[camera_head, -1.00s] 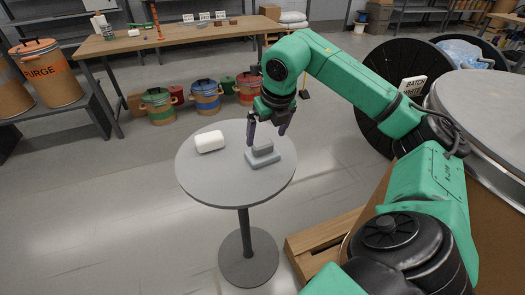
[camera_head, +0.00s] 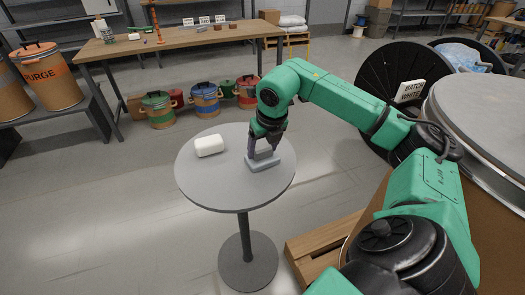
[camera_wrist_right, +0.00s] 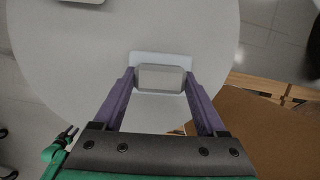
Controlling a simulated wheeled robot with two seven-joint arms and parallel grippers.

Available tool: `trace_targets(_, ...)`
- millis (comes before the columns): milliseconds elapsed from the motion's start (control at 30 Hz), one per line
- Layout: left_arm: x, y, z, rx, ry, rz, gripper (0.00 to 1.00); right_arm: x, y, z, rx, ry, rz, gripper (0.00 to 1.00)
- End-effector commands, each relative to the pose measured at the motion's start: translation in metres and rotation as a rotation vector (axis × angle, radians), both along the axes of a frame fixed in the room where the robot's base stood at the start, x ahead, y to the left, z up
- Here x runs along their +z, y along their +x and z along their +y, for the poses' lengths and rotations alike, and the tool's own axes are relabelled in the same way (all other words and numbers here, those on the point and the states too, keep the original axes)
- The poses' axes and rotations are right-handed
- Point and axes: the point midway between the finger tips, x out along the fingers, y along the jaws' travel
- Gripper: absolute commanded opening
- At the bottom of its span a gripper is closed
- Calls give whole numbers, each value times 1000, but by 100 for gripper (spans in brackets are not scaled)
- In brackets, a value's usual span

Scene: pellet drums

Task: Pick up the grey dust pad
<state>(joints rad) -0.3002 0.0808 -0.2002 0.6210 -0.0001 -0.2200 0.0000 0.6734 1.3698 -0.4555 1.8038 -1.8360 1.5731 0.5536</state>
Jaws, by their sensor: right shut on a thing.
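The grey dust pad (camera_head: 267,164) lies on the round grey table (camera_head: 211,184), a flat pale base with a raised grey block on top. My right gripper (camera_head: 264,152) reaches down over it and is shut on the raised block, one finger on each side. In the right wrist view the block (camera_wrist_right: 160,79) sits between the two purple fingers, with the pale base under it. The pad looks level and still on the table top. My left gripper (camera_wrist_right: 68,136) shows small at the lower left of the right wrist view; its jaw state is unclear.
A white block (camera_head: 209,145) lies on the table left of the pad. A large drum (camera_head: 487,110) and a wooden pallet (camera_head: 312,250) stand to the right. A workbench (camera_head: 190,40) and several small drums are behind. The table's front is clear.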

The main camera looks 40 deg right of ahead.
Motion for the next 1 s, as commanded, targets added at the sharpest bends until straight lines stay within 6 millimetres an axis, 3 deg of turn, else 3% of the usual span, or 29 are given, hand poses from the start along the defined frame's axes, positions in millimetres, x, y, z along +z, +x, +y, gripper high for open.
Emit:
trace_targets(167,3,0,0,-1,0,-1,50,17,1,0,0,1,-4,18)
trace_targets(267,7,0,0,-1,-1,-1,50,40,1,1,-1,3,-7,18)
trace_targets(500,34,0,-1,0,-1,-1,50,135,2,1,2,4,-9,18)
trace_targets(600,49,0,-1,0,-1,-1,50,170,1,0,0,2,-7,18)
trace_targets(700,62,0,-1,0,-1,0,50,192,0,0,-1,0,-3,18)
trace_targets(800,67,0,-1,0,-1,0,50,201,0,0,-1,0,-2,18)
trace_targets(1000,66,0,-1,1,-1,0,50,200,0,0,0,0,0,18)
